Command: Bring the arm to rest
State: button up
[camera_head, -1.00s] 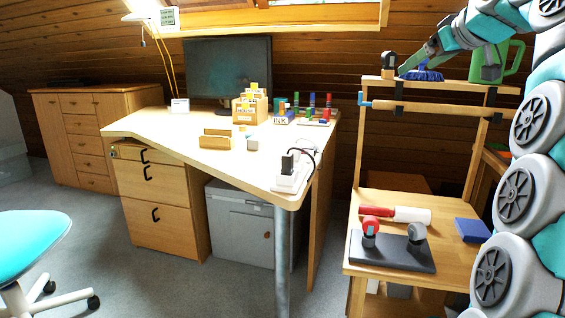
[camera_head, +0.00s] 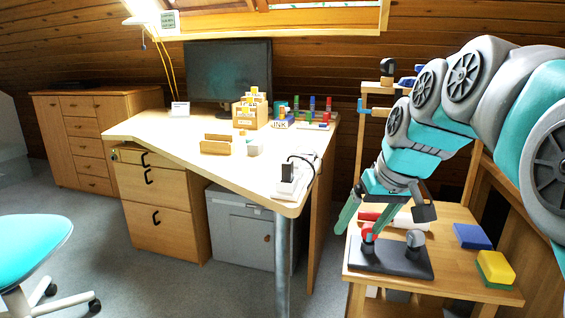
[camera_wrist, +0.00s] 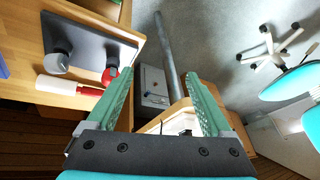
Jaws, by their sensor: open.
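My gripper (camera_head: 358,228) hangs low over the left side of the wooden stand in the head view, with its green fingers pointing down. In the wrist view my gripper (camera_wrist: 165,105) has its two green fingers spread wide apart, with nothing between them but the floor and furniture beyond. My teal and grey arm arches down from the upper right and hides part of the stand's upper shelf. The dark base with a red knob and a grey knob (camera_head: 392,258) lies on the stand just in front of the gripper.
The stand's top (camera_head: 455,272) also holds a red and white roller (camera_head: 402,221), a blue block (camera_head: 472,236) and a yellow and green sponge (camera_head: 495,267). The desk (camera_head: 225,167) stands to the left with a power strip (camera_head: 292,178) near its corner. Open floor lies further left.

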jog(key=s+f+m+g+h, duration=0.1)
jog(key=s+f+g, duration=0.2)
jog(key=s+f, duration=0.7)
jog(key=s+f+g+h+p, duration=0.1)
jog(key=s+f+g, duration=0.2)
jog(key=s+f, duration=0.6)
jog(key=s, duration=0.9)
jog(key=shift+s+d+f+m, duration=0.15)
jog(key=shift+f+m, duration=0.25)
